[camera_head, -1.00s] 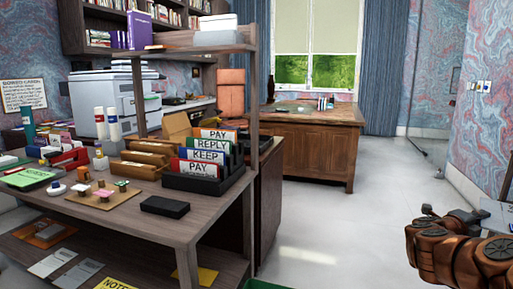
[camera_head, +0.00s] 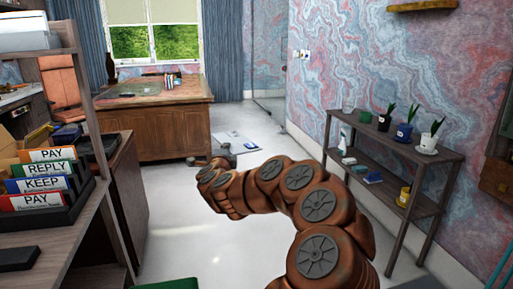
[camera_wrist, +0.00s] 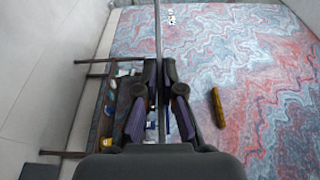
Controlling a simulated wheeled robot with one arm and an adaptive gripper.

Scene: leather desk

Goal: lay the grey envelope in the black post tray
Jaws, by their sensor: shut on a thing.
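My gripper (camera_head: 224,152) is stretched out ahead over the floor. In the wrist view its two fingers (camera_wrist: 159,70) are closed on a thin grey sheet seen edge-on (camera_wrist: 157,30). This appears to be the grey envelope; in the head view a pale grey flat piece with blue marks (camera_head: 237,139) shows just beyond the gripper. A black tray (camera_head: 72,213) with upright cards labelled PAY, REPLY and KEEP stands on the desk at left, well away from my gripper. A flat black item (camera_head: 17,258) lies in front of it. I cannot tell which is the post tray.
A dark shelf unit (camera_head: 400,150) with potted plants stands along the right wall. A wooden desk (camera_head: 165,125) is at the back below the window. The pale floor (camera_head: 190,235) between is open. The left desk has a raised shelf post.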

